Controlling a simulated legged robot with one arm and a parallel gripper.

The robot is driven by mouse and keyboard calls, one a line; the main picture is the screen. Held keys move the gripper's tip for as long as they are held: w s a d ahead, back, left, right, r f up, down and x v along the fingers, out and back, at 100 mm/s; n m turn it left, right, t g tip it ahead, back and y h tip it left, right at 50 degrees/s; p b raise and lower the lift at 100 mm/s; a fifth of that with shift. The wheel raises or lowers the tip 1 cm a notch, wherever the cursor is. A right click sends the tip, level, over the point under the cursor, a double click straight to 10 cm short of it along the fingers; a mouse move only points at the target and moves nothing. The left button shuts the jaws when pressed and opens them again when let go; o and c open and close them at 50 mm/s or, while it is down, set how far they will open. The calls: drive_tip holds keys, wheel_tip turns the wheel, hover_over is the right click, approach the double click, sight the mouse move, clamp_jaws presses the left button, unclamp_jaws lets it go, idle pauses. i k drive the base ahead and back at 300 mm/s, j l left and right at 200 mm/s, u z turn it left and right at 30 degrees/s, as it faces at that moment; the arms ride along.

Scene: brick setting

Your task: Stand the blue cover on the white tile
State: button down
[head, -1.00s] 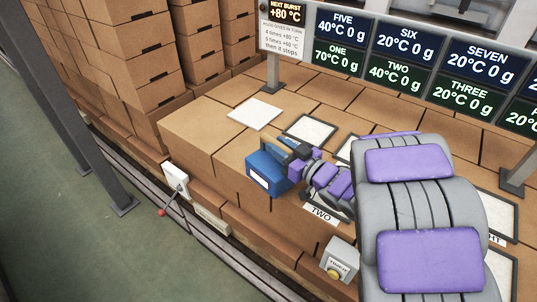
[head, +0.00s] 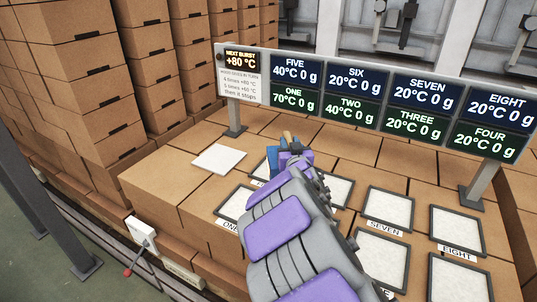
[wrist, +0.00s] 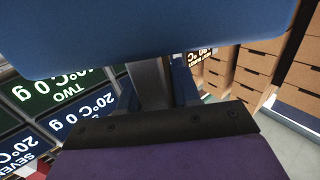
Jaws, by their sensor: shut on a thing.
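The blue cover (head: 272,158) is held by my gripper (head: 287,138), above the brown brick bench, to the right of the white tile. In the head view my arm hides much of the cover. In the wrist view the blue cover (wrist: 160,35) fills the top, with a grey upright part below it between the jaws. My gripper (wrist: 152,85) is shut on the cover. The white tile (head: 219,158) lies flat and bare at the back left of the bench, apart from the cover.
Dark-framed white pads, such as those labelled SEVEN (head: 388,208) and EIGHT (head: 459,228), lie on the bench. A display board (head: 380,95) stands on posts behind. A lever box (head: 141,233) is at the front left. Brick stacks (head: 70,80) rise at the left.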

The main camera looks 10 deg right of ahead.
sight(220, 158)
drive_tip(key=i+j+z, duration=0.15)
drive_tip(key=j, duration=0.25)
drive_tip(key=i+j+z, duration=0.15)
drive_tip(key=j, duration=0.25)
drive_tip(key=i+j+z, duration=0.15)
drive_tip(key=j, duration=0.3)
drive_tip(key=i+j+z, duration=0.15)
drive_tip(key=j, duration=0.3)
drive_tip(key=j+z, duration=0.15)
drive_tip(key=j, duration=0.3)
